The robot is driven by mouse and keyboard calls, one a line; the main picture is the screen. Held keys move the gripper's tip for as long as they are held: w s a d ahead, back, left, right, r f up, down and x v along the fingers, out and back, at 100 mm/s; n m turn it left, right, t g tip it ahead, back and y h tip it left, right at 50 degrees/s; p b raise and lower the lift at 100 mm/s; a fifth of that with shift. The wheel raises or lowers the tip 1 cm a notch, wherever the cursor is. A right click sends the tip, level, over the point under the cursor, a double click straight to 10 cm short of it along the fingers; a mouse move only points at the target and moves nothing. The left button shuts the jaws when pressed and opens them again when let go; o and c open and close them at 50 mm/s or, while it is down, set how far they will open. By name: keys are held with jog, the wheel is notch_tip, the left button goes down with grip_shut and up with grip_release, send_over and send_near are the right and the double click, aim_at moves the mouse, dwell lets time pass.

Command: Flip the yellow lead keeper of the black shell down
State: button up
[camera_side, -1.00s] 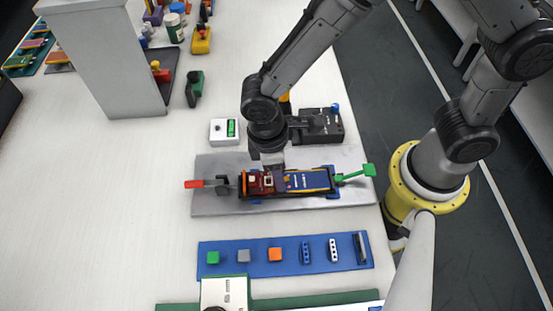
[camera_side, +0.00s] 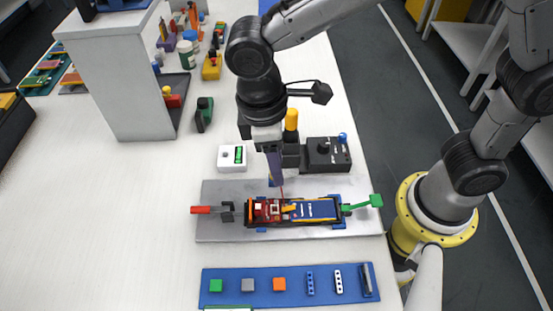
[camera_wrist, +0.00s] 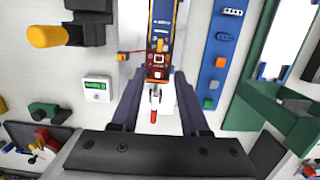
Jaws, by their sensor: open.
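The black shell (camera_side: 255,224) lies lengthwise on a grey metal plate. It holds a red circuit board (camera_side: 266,211) at its left end and a blue pouch cell (camera_side: 315,209) on the right. A small yellow-orange piece, apparently the lead keeper (camera_side: 289,208), shows between board and cell; whether it is up or down is unclear. My gripper (camera_side: 274,182) is above and behind the board, apart from the shell. In the wrist view my gripper (camera_wrist: 158,75) is open with nothing between its fingers; the red board (camera_wrist: 157,66) shows beyond the fingertips.
A red-handled clamp (camera_side: 208,210) stands left of the shell, a green lever (camera_side: 362,203) right. Behind are a white meter (camera_side: 232,157) and a black box (camera_side: 326,155) with an orange-yellow post (camera_side: 291,120). A blue strip of parts (camera_side: 250,273) lies in front.

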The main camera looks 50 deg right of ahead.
aim_at(288, 208)
jog(key=f, duration=0.4)
jog(key=f+g+h, duration=0.1)
jog(key=f, duration=0.4)
jog(key=s+d+f+g+h, duration=0.1)
jog(key=f, duration=0.3)
jog(key=shift+d+f, duration=0.1)
jog(key=shift+f, duration=0.25)
dwell(0.3)
grip_shut()
dwell(0.3)
